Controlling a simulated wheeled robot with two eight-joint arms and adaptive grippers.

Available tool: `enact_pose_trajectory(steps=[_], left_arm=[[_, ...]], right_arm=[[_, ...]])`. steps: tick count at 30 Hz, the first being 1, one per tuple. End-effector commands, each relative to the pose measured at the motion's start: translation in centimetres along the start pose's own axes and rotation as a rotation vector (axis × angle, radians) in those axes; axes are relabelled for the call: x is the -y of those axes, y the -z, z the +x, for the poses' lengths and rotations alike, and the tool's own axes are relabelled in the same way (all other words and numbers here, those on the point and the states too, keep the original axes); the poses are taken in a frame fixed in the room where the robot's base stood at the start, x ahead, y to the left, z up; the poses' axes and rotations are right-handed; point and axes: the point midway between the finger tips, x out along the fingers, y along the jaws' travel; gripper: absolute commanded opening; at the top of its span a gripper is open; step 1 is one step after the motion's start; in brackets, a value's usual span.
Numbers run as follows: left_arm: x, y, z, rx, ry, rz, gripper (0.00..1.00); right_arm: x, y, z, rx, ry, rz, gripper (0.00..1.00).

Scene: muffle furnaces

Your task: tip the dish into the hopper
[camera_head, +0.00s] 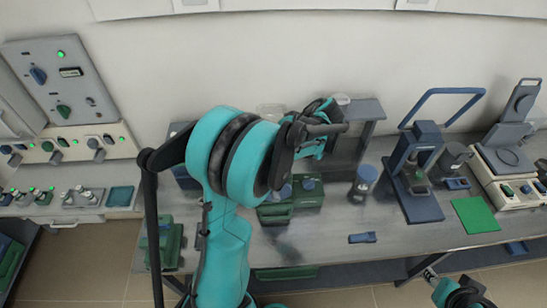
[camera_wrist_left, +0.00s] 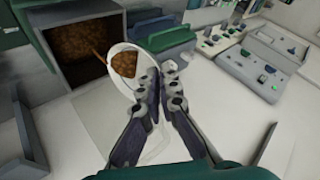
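In the left wrist view, a white round dish (camera_wrist_left: 112,75) holds a brown granular heap. Its near rim sits between the fingertips of my left gripper (camera_wrist_left: 159,75), which look closed on it. The dish appears tilted, and a thin brown streak lies at its far left edge. An open dark box (camera_wrist_left: 62,62), seemingly the hopper, has brown material inside and lies just beyond the dish. In the head view my left gripper (camera_head: 322,122) is above the back of the bench, partly hidden by its own wrist. My right gripper (camera_head: 430,273) is low at the bench's front edge, apart from everything.
A dark-lidded jar (camera_head: 362,182), a blue press stand (camera_head: 415,175), a green mat (camera_head: 475,215) and a balance (camera_head: 505,160) stand to the right. A small blue item (camera_head: 362,238) lies at the front. Control panels (camera_head: 65,80) stand at the left. The bench's front middle is mostly clear.

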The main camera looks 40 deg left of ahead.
Motion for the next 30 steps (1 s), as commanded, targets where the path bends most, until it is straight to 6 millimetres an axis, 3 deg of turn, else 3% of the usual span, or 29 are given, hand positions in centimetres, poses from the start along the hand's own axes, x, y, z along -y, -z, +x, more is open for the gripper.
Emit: enact_pose_trajectory(steps=[12,30], left_arm=[[-0.8,-0.2,-0.6,-0.050,0.100,0.029,0.00],[-1.1,-0.3,-0.9,-0.074,0.150,0.042,0.00]], right_arm=[[0.0,-1.2,1.6,0.000,0.000,0.000,0.40],[0.0,-1.7,2.4,0.000,0.000,0.000,0.40]])
